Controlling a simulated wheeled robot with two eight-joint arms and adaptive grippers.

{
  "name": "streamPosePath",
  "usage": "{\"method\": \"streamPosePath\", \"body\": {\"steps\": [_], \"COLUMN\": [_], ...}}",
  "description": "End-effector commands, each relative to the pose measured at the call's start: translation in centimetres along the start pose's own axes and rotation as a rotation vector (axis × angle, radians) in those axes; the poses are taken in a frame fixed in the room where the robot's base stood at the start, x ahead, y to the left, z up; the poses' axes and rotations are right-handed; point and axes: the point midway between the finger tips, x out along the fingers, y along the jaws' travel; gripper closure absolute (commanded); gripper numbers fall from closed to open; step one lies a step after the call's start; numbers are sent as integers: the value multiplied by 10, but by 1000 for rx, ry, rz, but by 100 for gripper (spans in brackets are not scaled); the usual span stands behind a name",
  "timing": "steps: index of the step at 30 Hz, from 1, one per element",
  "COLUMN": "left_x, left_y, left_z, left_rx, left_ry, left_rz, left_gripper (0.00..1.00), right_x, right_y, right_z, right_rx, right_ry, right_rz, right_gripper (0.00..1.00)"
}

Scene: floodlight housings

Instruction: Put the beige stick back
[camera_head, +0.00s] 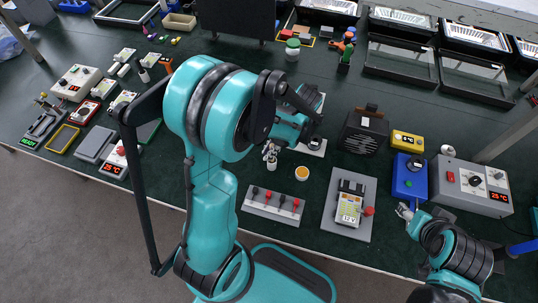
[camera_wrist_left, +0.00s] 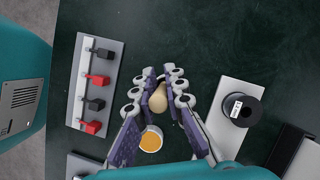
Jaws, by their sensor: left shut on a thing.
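The beige stick (camera_wrist_left: 158,98) shows as a rounded beige end between the fingers of my left gripper (camera_wrist_left: 160,92) in the left wrist view. The gripper is shut on it. In the head view my left gripper (camera_head: 271,152) is above the dark green table, behind the lever panel, and my arm partly covers it. A small white cup with orange inside (camera_head: 302,173) stands close by; it also shows in the left wrist view (camera_wrist_left: 151,141), beside the stick. My right gripper (camera_head: 405,211) is at the right near a blue box; its fingers are too small to judge.
A panel with black and red levers (camera_head: 270,203) lies in front. A grey plate with a 12 V unit (camera_head: 349,207) is to its right. A black spool on a pale plate (camera_wrist_left: 241,108) stands near my left gripper. A blue box (camera_head: 409,178) and a grey control box (camera_head: 470,186) stand right.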

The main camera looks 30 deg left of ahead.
Motion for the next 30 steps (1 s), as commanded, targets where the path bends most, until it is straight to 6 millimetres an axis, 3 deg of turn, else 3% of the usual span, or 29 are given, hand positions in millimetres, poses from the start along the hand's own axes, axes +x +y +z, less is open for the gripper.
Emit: {"method": "streamPosePath", "body": {"steps": [2,13,14,16,26,30], "left_x": [12,14,14,13,11,-5], "left_y": [0,0,0,0,0,0], "left_z": [-5,-6,-6,-6,-5,-4], "left_rx": [0,0,0,0,0,1], "left_ry": [0,0,0,0,0,0], "left_rz": [0,0,0,0,0,0], "left_gripper": [100,100,84,68,68,68], "right_x": [6,8,8,7,5,-1], "right_y": [0,0,0,0,0,0], "right_z": [5,6,6,5,4,-1], "right_rx": [0,0,0,0,0,0], "right_ry": [0,0,0,0,0,0], "right_rz": [0,0,0,0,0,0], "right_gripper": [46,46,46,46,46,46]}}
